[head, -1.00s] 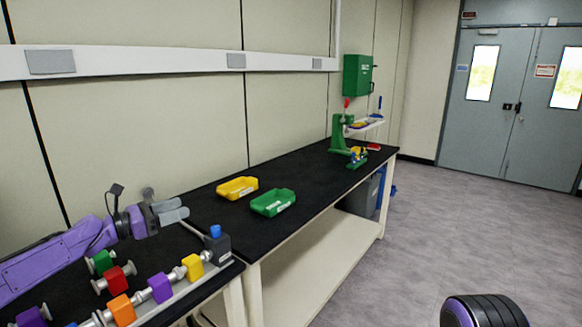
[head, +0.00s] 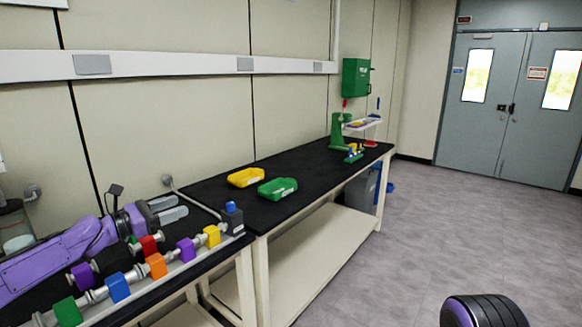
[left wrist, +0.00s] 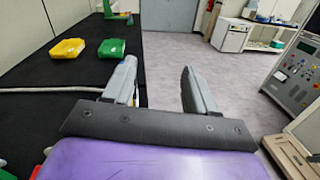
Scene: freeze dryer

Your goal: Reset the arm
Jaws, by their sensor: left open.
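My left arm is purple and comes in from the left in the head view. Its left gripper (head: 170,209) is open and empty, held above the black bench near the pipe assembly. In the left wrist view the two grey fingers (left wrist: 160,85) stand apart with only floor and bench edge behind them. Below the gripper in the head view is a row of coloured valve blocks, with a yellow block (head: 212,236), a purple block (head: 186,249), an orange block (head: 156,265), a blue block (head: 118,287) and a green block (head: 67,311). My right gripper is not in view.
A yellow tray (head: 246,178) and a green tray (head: 278,189) sit on the black bench; the yellow one also shows in the left wrist view (left wrist: 67,49). A green stand (head: 338,131) is at the far end. Grey floor (head: 430,230) at right is open.

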